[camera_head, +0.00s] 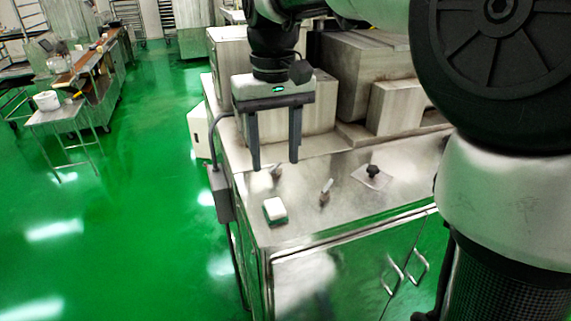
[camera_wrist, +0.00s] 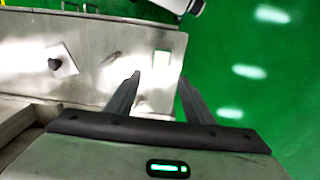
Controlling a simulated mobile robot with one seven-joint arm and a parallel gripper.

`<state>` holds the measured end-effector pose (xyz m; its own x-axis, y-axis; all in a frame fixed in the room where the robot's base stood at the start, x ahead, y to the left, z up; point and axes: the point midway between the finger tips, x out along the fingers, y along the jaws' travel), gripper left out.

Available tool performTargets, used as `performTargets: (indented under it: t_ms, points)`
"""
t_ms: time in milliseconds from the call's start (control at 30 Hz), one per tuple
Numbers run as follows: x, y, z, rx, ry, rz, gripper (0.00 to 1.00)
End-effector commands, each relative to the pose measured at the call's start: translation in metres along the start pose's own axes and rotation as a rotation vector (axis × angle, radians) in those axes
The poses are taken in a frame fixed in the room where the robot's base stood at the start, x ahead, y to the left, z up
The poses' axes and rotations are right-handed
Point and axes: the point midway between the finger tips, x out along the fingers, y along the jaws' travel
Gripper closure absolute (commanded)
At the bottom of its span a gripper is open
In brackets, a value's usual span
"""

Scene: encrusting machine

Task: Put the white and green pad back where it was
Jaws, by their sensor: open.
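The white and green pad (camera_head: 275,210) lies on the steel machine top (camera_head: 318,222) near its front left corner, white side up with green along its lower edge. It also shows in the wrist view (camera_wrist: 161,64), just beyond the fingertips. My gripper (camera_head: 275,164) is open, with both fingers pointing down and nothing between them. It is above the machine top and apart from the pad, which appears lower in the head picture. The fingers also show in the wrist view (camera_wrist: 160,76).
Steel blocks (camera_head: 392,106) rise behind. The green floor (camera_head: 130,230) is open at left, past the machine's edge.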

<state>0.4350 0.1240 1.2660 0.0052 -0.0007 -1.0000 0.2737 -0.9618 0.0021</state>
Motion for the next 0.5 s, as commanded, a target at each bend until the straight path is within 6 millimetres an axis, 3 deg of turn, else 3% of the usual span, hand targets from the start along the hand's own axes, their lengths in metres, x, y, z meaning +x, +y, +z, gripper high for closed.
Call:
performTargets:
  t_ms: [133,267,500]
  points:
    - [-0.011,0.016,0.029,0.039,0.068,0.022,0.52]
    - [-0.014,0.038,0.077,0.102,0.181,0.049,0.52]
    - [0.011,0.067,0.160,0.221,0.388,0.070,0.52]
